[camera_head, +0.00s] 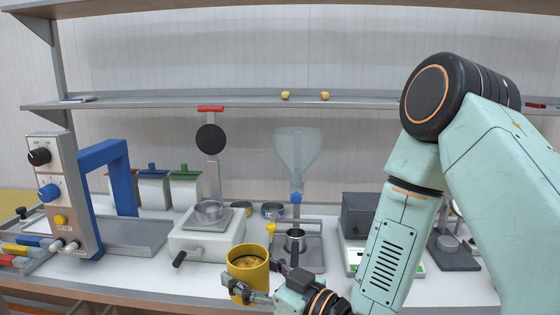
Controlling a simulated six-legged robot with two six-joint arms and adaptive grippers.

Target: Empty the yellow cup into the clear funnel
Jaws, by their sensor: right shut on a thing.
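The yellow cup (240,270) is in the lower middle of the head view, upright, with a brownish-yellow content visible inside. My right gripper (262,285) is shut on the yellow cup at its right side and front, in front of the bench edge. The clear funnel (297,150) stands behind and up to the right of the cup, above a blue valve (296,197) and a small metal cup (295,240). The cup is apart from the funnel and lower than it. My left gripper is not in view.
A white device with a metal pan (208,213) stands left of the funnel. A dark box on a scale (358,215) stands to its right. A control panel (55,195) and blue frame are at the left. A shelf (180,105) runs behind the funnel top.

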